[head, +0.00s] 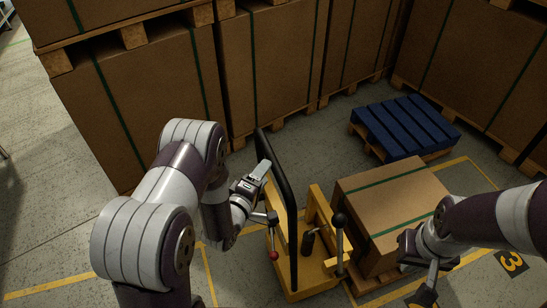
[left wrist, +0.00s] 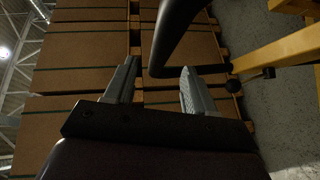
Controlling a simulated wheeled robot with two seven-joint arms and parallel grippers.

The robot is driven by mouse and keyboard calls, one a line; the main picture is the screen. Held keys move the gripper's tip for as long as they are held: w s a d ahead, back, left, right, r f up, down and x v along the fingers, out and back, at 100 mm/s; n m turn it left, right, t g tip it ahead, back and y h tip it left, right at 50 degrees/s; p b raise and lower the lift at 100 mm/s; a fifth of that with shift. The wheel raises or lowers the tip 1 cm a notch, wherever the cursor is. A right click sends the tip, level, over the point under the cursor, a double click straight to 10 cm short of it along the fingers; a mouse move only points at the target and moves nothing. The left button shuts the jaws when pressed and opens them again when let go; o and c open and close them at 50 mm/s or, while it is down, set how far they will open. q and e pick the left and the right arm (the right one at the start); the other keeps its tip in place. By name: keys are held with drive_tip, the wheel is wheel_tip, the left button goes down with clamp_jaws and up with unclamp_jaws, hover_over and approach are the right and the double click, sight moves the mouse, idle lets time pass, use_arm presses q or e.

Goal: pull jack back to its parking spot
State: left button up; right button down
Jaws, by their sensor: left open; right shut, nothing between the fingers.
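The jack is yellow, with its body (head: 308,284) at the bottom centre of the head view and a tall black handle bar (head: 291,225). A strapped cardboard box (head: 385,195) on a pallet stands against its right side; the forks are hidden. My left gripper (head: 267,192) is open at the handle's left side. In the left wrist view the black handle (left wrist: 172,35) shows between the open fingertips (left wrist: 159,68); I cannot tell if they touch it. My right gripper (head: 431,284) is shut and empty, in front of the box. Which marked area is the parking spot is unclear.
Large strapped cartons (head: 140,110) on pallets wall off the back. A blue pallet (head: 405,125) lies behind the box. Yellow floor lines (head: 209,278) and a marker with a 3 (head: 511,262) show. A ball-topped black lever (head: 339,240) stands on the jack. Floor at left is clear.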

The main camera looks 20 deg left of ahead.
use_arm(q)
drive_tip(key=x, duration=0.5)
drive_tip(key=shift+w+f, duration=0.1)
drive_tip(key=shift+w, duration=0.3)
drive_tip(key=shift+w+d, duration=0.15)
drive_tip(key=shift+w, duration=0.1)
drive_tip(key=shift+w+f, duration=0.15)
drive_tip(key=shift+w, duration=0.15)
clamp_jaws()
drive_tip(key=shift+s, duration=0.1)
